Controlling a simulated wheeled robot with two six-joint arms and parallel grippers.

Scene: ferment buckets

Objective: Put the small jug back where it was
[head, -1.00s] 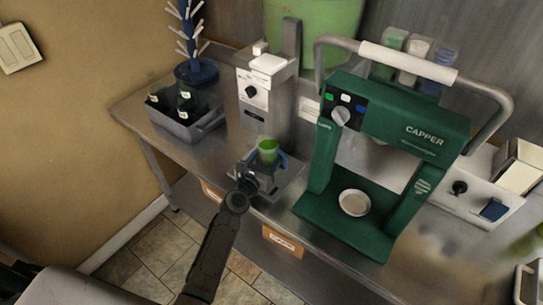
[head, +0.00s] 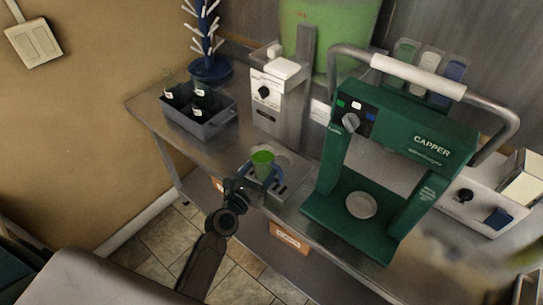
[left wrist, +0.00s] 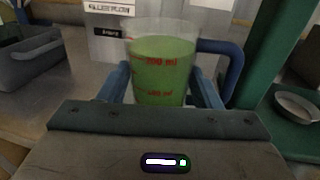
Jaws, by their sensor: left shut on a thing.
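The small jug is clear with red volume marks and a blue handle, and holds green liquid. In the left wrist view the jug (left wrist: 160,65) stands upright between the two blue fingers, its handle to the right. My left gripper (head: 256,180) is shut on the jug (head: 263,164), in front of the grey filler machine (head: 283,100). The jug is over or on the filler's metal drip tray (head: 298,176); I cannot tell whether its base touches, as the gripper hides it.
The green capper (head: 395,160) stands close to the right of the jug. A grey crate (head: 212,125) with dark bottles is to the left, below a blue bottle tree (head: 209,66). A large green bucket (head: 330,35) is behind. Some bench at the front left is bare.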

